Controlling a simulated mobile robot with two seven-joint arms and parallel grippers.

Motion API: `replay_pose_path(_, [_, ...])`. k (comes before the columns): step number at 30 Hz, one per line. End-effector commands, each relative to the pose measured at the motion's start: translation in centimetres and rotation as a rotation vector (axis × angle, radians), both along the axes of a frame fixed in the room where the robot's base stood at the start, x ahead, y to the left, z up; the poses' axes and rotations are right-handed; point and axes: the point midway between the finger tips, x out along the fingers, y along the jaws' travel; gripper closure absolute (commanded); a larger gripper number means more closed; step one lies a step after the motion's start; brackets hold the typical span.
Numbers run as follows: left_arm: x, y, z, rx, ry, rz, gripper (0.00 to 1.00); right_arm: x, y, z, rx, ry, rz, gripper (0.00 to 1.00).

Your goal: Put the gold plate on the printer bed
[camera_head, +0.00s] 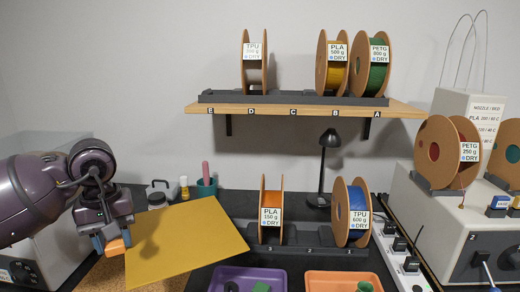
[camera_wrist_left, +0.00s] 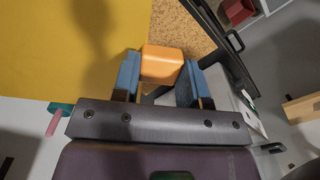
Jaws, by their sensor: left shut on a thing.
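The gold plate (camera_head: 185,243) is a flat yellow sheet at the lower left of the head view, tilted in the picture. It also fills the upper left of the left wrist view (camera_wrist_left: 60,50). My left gripper (camera_head: 115,245) is at its left edge, with blue fingertips shut on an orange block (camera_wrist_left: 161,64) that sits against the plate's edge and looks like its grip tab. A speckled cork surface (camera_wrist_left: 180,25) shows beneath. Whether the plate touches it is hard to tell. I cannot clearly make out a printer bed. My right gripper is not in view.
A purple tray (camera_head: 225,273) and an orange tray (camera_head: 343,280) stand at the front. Spools, including a blue one (camera_head: 357,212), stand behind them. A black lamp (camera_head: 325,170) is at the back. A white machine (camera_head: 440,215) occupies the right; a teal cup (camera_head: 206,187) stands behind the plate.

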Motion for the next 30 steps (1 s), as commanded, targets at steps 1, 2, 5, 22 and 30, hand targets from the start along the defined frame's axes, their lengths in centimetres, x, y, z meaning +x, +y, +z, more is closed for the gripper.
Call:
replay_pose_path(1, [-0.2, -0.8, -0.8, -0.003, 0.001, -0.084, 0.9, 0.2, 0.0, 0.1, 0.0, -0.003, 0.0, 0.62])
replay_pose_path(2, [-0.4, -1.3, -1.3, -0.003, 0.002, -0.136, 0.9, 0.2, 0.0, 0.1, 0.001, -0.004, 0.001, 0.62])
replay_pose_path(5, [-1.0, -3.0, -2.9, -0.003, 0.001, -0.299, 0.9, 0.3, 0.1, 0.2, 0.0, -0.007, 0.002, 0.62])
replay_pose_path(22, [-3.5, -7.6, -6.9, 0.001, -0.003, -0.485, 0.9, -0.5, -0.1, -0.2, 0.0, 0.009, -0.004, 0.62])
replay_pose_path(30, [-3.7, -7.5, -7.0, -0.001, -0.001, -0.48, 0.9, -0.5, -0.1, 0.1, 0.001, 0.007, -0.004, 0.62])
